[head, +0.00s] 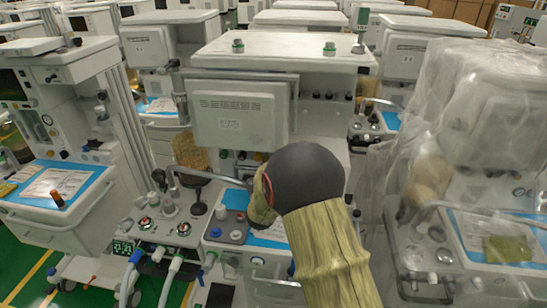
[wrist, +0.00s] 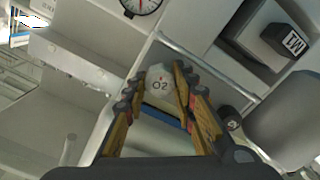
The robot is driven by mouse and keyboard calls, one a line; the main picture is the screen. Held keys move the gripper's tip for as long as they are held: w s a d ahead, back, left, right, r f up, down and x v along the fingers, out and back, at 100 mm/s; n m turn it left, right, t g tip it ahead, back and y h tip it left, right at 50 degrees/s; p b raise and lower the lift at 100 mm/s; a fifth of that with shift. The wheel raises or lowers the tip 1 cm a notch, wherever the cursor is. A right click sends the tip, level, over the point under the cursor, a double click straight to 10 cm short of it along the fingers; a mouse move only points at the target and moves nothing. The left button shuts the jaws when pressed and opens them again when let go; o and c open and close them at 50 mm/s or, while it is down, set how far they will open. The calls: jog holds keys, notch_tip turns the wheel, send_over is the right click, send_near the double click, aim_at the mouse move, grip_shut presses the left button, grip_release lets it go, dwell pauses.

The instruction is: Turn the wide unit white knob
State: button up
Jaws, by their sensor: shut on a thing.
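The white knob (wrist: 160,86) marked "O2" shows in the wrist view, between the fingertips of my gripper (wrist: 160,94). The fingers stand on either side of it and are shut on it. Its lower part and mounting are partly hidden. In the head view the wide unit (head: 285,50) is the white cart in the middle with a broad flat top. My arm covers part of its front, so the knob and my gripper are hidden there.
A gauge (wrist: 141,5) and a black block (wrist: 285,40) sit near the knob in the wrist view. A plastic-draped cart (head: 470,140) stands close on the right. Another cart (head: 60,120) stands on the left, with hoses (head: 170,275) below centre-left.

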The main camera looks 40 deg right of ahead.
jog(key=shift+f+n+p, duration=0.15)
jog(key=shift+n+p, duration=0.35)
jog(key=shift+n, duration=0.6)
jog(key=o, duration=0.9)
jog(key=v, duration=1.2)
jog(key=shift+w, duration=0.1)
